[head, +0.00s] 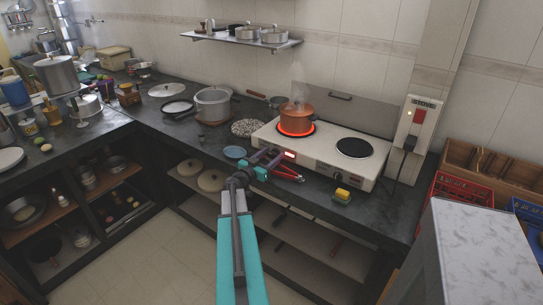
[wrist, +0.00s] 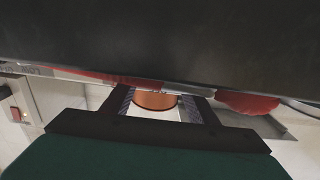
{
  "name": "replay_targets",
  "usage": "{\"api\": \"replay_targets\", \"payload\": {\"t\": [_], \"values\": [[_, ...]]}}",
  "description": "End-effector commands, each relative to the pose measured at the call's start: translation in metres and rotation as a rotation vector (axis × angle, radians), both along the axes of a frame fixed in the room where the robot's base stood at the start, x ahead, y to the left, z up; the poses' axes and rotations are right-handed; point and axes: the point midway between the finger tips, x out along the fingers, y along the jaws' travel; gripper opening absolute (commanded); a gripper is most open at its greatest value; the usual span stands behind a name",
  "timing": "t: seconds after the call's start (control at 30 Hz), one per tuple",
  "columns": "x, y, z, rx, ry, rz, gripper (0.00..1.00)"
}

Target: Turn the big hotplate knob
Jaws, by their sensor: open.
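The white two-plate hotplate (head: 325,147) stands on the dark counter. Its left plate glows red under a steaming copper pot (head: 297,118); its right plate (head: 354,148) is dark and bare. A red light (head: 289,155) shows on its front. My gripper (head: 267,157) is open, just in front of the left part of that front, and covers some of it. I cannot make out the big knob; it may be behind my fingers. In the wrist view, the copper pot (wrist: 155,101) shows beyond and between my open fingers (wrist: 158,94), with nothing held.
A red-handled tool (head: 288,174) lies by my gripper at the counter's front edge. A yellow sponge (head: 342,194) sits right of it, a blue dish (head: 234,152) left. A wall switch (head: 419,117) and red crate (head: 462,190) are to the right. Red shapes (wrist: 245,102) also show in the wrist view.

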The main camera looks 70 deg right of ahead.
Motion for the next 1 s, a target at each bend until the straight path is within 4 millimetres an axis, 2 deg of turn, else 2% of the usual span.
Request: {"api": "replay_targets", "payload": {"t": [0.17,0.4,0.43,1.0], "values": [[-0.0001,0.0001,0.0000,0.000,0.000,0.000,0.53],[-0.0001,0.0002,-0.0001,0.000,0.000,0.000,0.14],[-0.0001,0.0002,-0.0001,0.000,0.000,0.000,0.12],[-0.0015,0.0004,-0.0005,-0.033,-0.130,-0.002,0.12]]}}
